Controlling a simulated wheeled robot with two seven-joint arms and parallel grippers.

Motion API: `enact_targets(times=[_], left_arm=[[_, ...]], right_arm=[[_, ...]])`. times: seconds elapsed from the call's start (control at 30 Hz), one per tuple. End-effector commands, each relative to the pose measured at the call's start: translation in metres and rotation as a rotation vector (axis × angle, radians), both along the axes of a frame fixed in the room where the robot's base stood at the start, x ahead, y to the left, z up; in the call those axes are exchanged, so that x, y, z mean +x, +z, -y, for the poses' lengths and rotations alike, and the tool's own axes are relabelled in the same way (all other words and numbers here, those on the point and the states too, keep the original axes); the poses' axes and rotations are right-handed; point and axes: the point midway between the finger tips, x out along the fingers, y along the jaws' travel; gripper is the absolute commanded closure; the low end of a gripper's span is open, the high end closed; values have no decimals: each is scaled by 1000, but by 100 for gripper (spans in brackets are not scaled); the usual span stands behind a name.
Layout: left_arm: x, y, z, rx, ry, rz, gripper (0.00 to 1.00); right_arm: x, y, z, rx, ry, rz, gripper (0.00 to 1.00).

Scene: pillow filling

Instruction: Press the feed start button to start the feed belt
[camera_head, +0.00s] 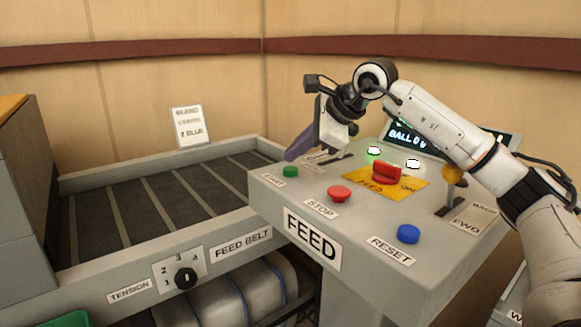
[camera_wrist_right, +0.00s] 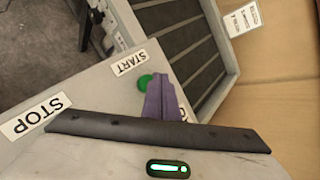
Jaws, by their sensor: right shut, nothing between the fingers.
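The green start button (camera_head: 290,171) sits at the back left corner of the grey feed panel (camera_head: 270,205), above its START label. My right gripper (camera_head: 292,154) is shut and empty, its purple fingers pointing down just behind the button. In the wrist view the shut fingers (camera_wrist_right: 161,78) overlap the right edge of the green button (camera_wrist_right: 145,81). I cannot tell whether they touch it. The feed belt (camera_head: 150,205) is a dark slatted bed left of the panel. My left gripper is not in view.
The panel also carries a red stop button (camera_head: 339,193), a blue reset button (camera_head: 408,234), a red feed switch (camera_head: 387,173) on a yellow plate and a lever (camera_head: 452,190). A lit display (camera_head: 400,138) stands behind. A sign card (camera_head: 188,126) stands behind the belt.

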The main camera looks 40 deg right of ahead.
Motion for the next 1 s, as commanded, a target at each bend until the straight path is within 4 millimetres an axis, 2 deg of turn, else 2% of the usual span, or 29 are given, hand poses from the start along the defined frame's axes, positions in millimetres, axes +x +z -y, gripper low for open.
enact_targets(times=[0.17,0.63,1.0], left_arm=[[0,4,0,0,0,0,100],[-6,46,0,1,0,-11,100],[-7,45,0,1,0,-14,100]], right_arm=[[0,4,0,1,1,1,100],[0,50,0,1,1,1,100],[0,50,0,1,1,1,100]])
